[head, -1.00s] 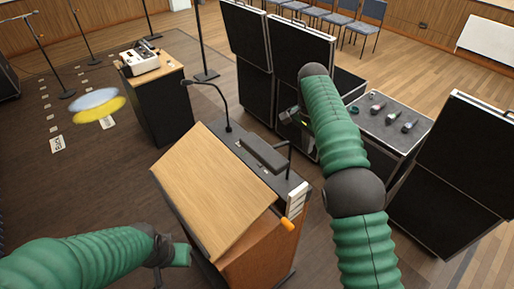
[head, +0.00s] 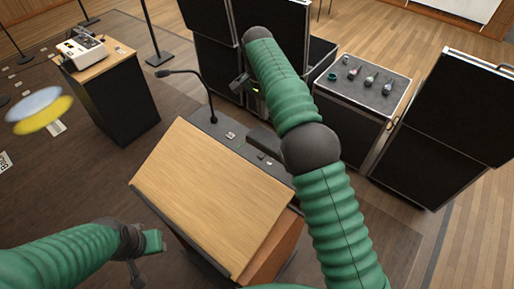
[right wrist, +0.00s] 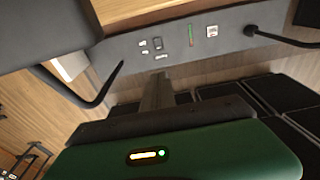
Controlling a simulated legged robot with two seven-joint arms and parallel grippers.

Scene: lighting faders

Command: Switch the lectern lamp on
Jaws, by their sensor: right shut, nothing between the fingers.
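The wooden lectern (head: 210,190) stands in the middle of the head view, with a grey control strip (head: 205,118) along its far edge. The dark lamp head (head: 264,139) is partly hidden by my right arm; I cannot tell if it is lit. My left gripper (head: 148,245) is left of the lectern, jaws unclear.
A gooseneck microphone (head: 190,74) rises from the strip. A black stand (head: 115,100) with a white device (head: 80,48) is at the left. Black cases (head: 450,120) and a grey-topped case with microphones (head: 370,88) stand at the right.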

